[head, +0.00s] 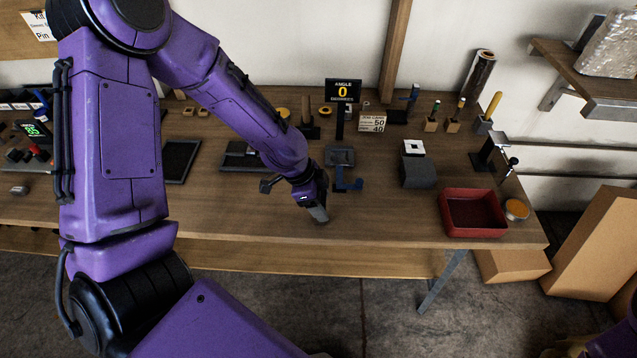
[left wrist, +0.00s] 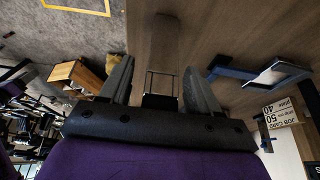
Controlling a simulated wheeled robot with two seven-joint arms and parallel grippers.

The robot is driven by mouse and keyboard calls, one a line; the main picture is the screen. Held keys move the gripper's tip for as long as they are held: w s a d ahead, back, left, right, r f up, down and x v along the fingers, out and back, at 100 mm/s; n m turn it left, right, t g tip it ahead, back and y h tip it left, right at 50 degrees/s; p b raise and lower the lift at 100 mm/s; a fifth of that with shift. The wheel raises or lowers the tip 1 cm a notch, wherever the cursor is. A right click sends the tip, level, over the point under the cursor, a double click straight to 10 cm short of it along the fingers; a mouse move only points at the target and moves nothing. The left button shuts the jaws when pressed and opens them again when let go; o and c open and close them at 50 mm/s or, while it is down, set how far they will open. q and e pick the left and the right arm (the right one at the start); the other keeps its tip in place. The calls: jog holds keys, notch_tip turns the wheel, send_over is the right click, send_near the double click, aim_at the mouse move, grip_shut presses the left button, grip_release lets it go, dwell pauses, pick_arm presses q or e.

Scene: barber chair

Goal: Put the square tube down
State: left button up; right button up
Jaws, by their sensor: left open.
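My left gripper (head: 318,211) is low over the front middle of the workbench and points down. In the left wrist view, its two grey fingers (left wrist: 160,85) are open and spread apart. A long brownish-grey bar, which looks like the square tube (left wrist: 165,40), runs between them, with a thin square outline at its near end. The fingers stand on either side of it; I cannot tell whether one touches it. In the head view the gripper hides most of this spot, and the tube cannot be told apart from the fingers. My right gripper is not in view.
A blue bracket (head: 346,181) stands just right of my left gripper. Farther right are a dark block (head: 418,174) with a white square piece (head: 413,147) and a red tray (head: 472,232). Black mats (head: 181,161) lie left. The bench (head: 370,220) is clear between gripper and tray.

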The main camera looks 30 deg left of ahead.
pick_arm(q)
jog(key=p+v, duration=0.1)
jog(key=v, duration=1.1)
jog(key=shift+r+p, duration=0.15)
jog(key=shift+p, duration=0.15)
